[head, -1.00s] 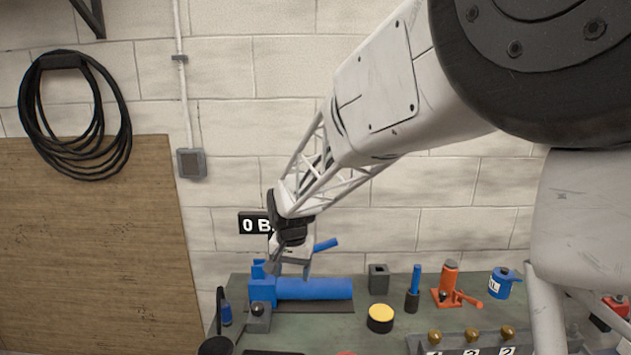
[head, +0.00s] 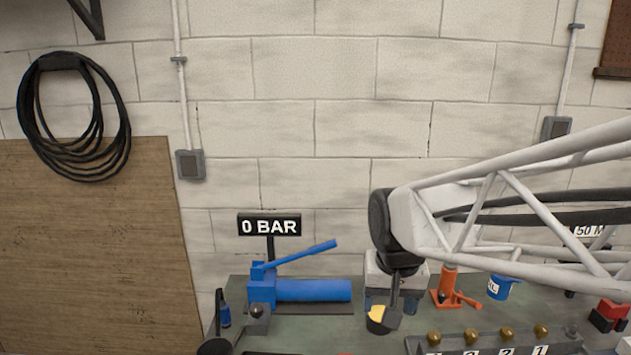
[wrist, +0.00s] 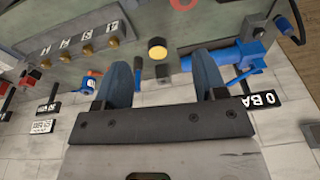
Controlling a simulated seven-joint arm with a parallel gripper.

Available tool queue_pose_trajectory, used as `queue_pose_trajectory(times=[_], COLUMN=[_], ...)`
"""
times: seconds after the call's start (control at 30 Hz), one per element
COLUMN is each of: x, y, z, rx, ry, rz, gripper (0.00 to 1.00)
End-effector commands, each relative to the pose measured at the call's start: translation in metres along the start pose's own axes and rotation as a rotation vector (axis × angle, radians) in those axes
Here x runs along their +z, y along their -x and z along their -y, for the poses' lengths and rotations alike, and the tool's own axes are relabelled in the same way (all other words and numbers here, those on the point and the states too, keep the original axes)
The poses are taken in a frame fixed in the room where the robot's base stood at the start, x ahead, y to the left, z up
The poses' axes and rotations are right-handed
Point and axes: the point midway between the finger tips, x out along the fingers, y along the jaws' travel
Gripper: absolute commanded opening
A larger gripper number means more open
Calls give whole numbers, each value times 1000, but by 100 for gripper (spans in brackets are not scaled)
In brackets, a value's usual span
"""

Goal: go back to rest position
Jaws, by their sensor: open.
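My gripper (head: 384,310) hangs above the bench at the right of centre in the head view, in front of the yellow-topped round piece (head: 377,318) and partly covering it. In the wrist view my gripper (wrist: 162,63) shows two dark blue-grey fingers spread wide apart, with nothing between them. The yellow-topped piece (wrist: 157,48) shows beyond the fingertips there. My lattice forearm comes in from the right of the head view. The blue hand pump (head: 313,290) lies on the bench to the left, apart from my gripper, with its lever tilted up.
A "0 BAR" sign (head: 269,225) stands behind the pump. An orange jack (head: 447,288), a blue can (head: 499,288) and a rack with several brass knobs (head: 487,336) are at the right. A red-and-black item (head: 608,314) sits at the right edge. The wall space above the pump is clear.

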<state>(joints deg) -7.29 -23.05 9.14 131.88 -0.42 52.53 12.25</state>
Motion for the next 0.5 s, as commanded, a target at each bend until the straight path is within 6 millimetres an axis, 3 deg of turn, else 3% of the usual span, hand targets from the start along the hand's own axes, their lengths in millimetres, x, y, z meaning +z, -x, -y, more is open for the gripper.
queue_pose_trajectory(times=[0.2,0.5], x=[50,111], y=[11,14], z=[-31,-61], rx=[6,17], ry=[21,52], rz=[-28,-59], gripper=[65,65])
